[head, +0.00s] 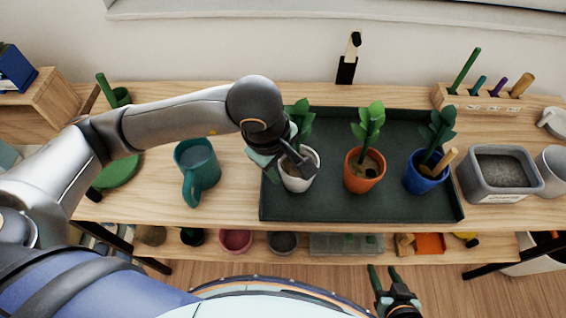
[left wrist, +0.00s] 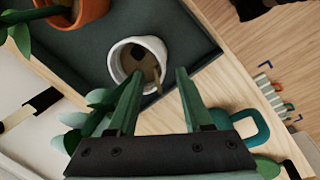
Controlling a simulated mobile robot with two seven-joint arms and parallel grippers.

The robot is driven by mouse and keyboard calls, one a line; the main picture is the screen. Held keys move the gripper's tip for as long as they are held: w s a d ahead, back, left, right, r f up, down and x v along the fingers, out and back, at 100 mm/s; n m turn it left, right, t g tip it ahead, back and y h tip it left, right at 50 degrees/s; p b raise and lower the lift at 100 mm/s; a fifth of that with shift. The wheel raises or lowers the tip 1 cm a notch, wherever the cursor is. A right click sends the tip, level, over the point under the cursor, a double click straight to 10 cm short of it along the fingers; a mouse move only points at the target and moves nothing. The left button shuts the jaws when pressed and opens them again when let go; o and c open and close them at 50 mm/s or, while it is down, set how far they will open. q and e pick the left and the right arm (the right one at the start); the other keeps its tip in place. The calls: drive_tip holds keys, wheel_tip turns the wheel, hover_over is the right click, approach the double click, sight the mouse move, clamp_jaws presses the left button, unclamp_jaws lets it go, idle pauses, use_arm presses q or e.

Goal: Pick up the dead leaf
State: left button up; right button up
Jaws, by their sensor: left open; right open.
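A white pot (head: 299,178) with a green leafy plant (head: 301,118) stands on the dark tray (head: 400,205). My left gripper (head: 297,166) is open just above this pot and partly hides it. In the left wrist view, the white pot (left wrist: 116,68) lies just beyond the open left fingertips (left wrist: 158,76). A small tan-brown piece (left wrist: 157,80), perhaps the dead leaf, shows at its rim between the fingertips, not visibly gripped. Another tan piece (head: 370,164) shows on the soil in the orange pot (head: 363,183). My right gripper (head: 382,279) is open and empty, low in front of the table.
A blue pot (head: 424,183) with a plant and wooden-handled tool stands on the tray's right. A teal mug (head: 196,172) stands left of the tray. A grey soil bin (head: 500,190) and a wooden tool rack (head: 490,104) are at right. The tray's front strip is clear.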

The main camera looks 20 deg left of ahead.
use_arm(q)
drive_tip(key=shift+c, duration=0.2)
clamp_jaws()
idle(0.4)
